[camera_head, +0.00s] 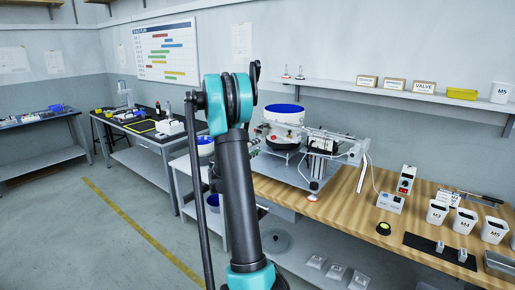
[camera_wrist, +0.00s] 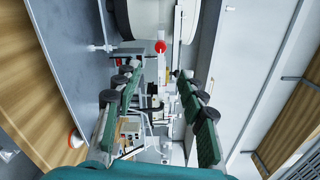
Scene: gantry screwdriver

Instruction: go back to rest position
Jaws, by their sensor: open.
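My gripper (camera_wrist: 160,77) shows in the wrist view with its two green fingers spread apart and nothing between them. Beyond the fingers, the wrist view looks at a machine with a red knob (camera_wrist: 160,47) and a white round bowl (camera_wrist: 148,18). In the head view my raised dark arm with teal joints stands in the middle, and I cannot make out the gripper there. The gantry machine (camera_head: 322,140) stands on a grey plate on the wooden bench, right of my arm. A bowl feeder with a blue inside (camera_head: 284,108) stands beside it.
The wooden bench (camera_head: 335,212) carries a control box (camera_head: 390,203), a red switch box (camera_head: 406,179) and several white labelled bins (camera_head: 437,212). A shelf (camera_head: 400,95) with boxes runs above. Another workbench (camera_head: 150,140) stands at left. The floor (camera_head: 90,235) at left is clear.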

